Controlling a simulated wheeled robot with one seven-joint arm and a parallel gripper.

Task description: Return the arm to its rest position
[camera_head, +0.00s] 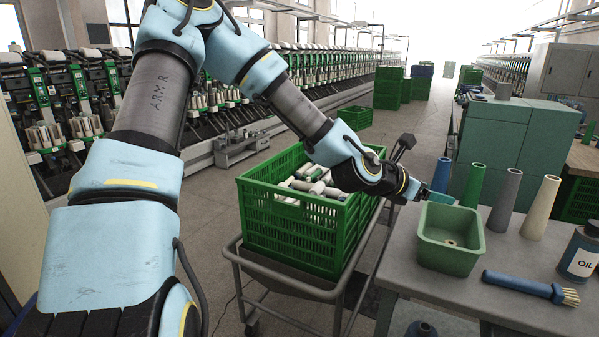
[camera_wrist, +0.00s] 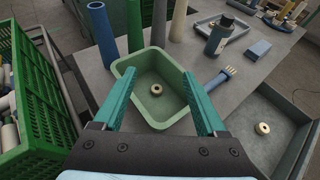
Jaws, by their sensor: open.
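My arm reaches across the crate to the bench in the head view. The green bin (camera_wrist: 178,118) lies beyond and below the fingers. A small brass-coloured ring (camera_wrist: 156,89) lies on the bin's floor.
A green crate (camera_head: 300,236) of white bobbins stands on a cart (camera_head: 285,286) under my arm. Several upright cones, including a grey one (camera_head: 505,200), stand behind the bin. A grey tray (camera_wrist: 275,125) holds another ring (camera_wrist: 263,128).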

